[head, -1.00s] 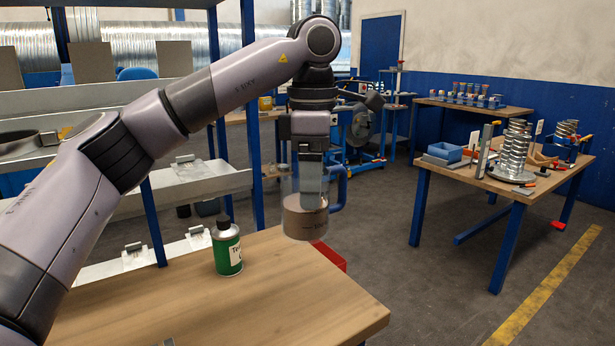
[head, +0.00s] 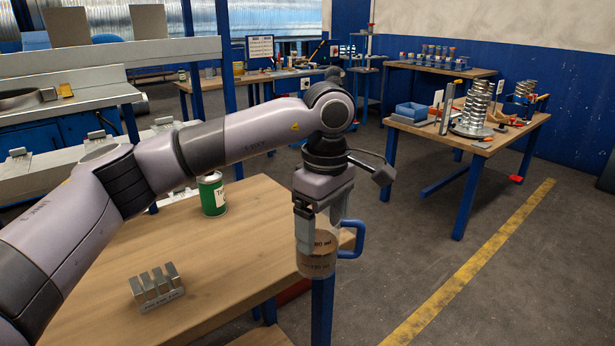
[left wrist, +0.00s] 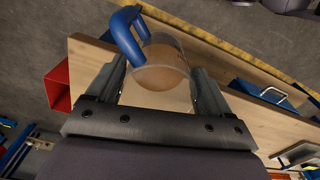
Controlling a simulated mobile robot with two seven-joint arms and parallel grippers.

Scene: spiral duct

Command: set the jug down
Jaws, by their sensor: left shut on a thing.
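The jug (head: 317,258) is clear, with a blue handle (head: 352,238) and a brownish content low inside. My left gripper (head: 318,228) is shut on the jug's body from above, near the right edge of the wooden table (head: 215,270). Whether the jug touches the table I cannot tell. In the left wrist view the jug (left wrist: 162,68) sits between the two fingers, its handle (left wrist: 127,32) toward the upper left. My right gripper is not in view.
A green can (head: 212,195) stands on the table behind my arm. A slotted metal block (head: 156,287) stands near the front. The tabletop between them is clear. Another bench (head: 460,138) with a metal spiral (head: 476,108) stands at the right.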

